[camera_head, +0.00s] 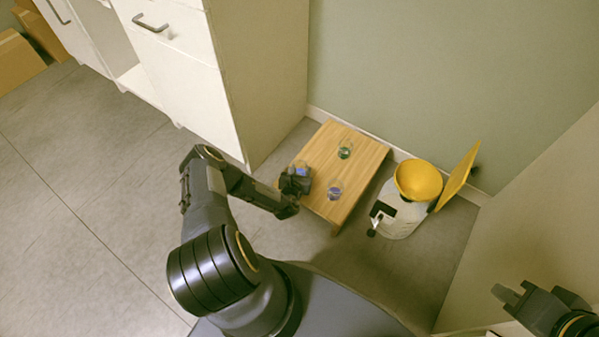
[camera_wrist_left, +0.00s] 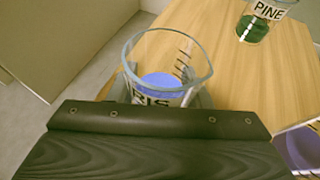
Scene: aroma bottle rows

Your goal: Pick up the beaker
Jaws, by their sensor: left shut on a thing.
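A clear glass beaker (camera_wrist_left: 168,62) labelled IRIS holds blue-violet liquid and has scale marks on its side. My left gripper (camera_head: 296,180) is shut on this beaker, which shows as a small bluish glass (camera_head: 302,171) at the left side of the low wooden table (camera_head: 361,163). The gripper hides the beaker's lower part, so I cannot tell whether it touches the table top. A PINE beaker (camera_head: 345,151) with green liquid stands further back; it also shows in the left wrist view (camera_wrist_left: 253,28). A third beaker (camera_head: 335,192) with violet liquid stands nearer the front.
My right gripper (camera_head: 512,292) is at the lower right, empty and away from the table. Right of the table stands a whitish device (camera_head: 402,222) with a yellow bowl (camera_head: 418,180) and a raised yellow lid (camera_head: 459,176). A white cabinet (camera_head: 190,75) stands behind left. Floor is clear at left.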

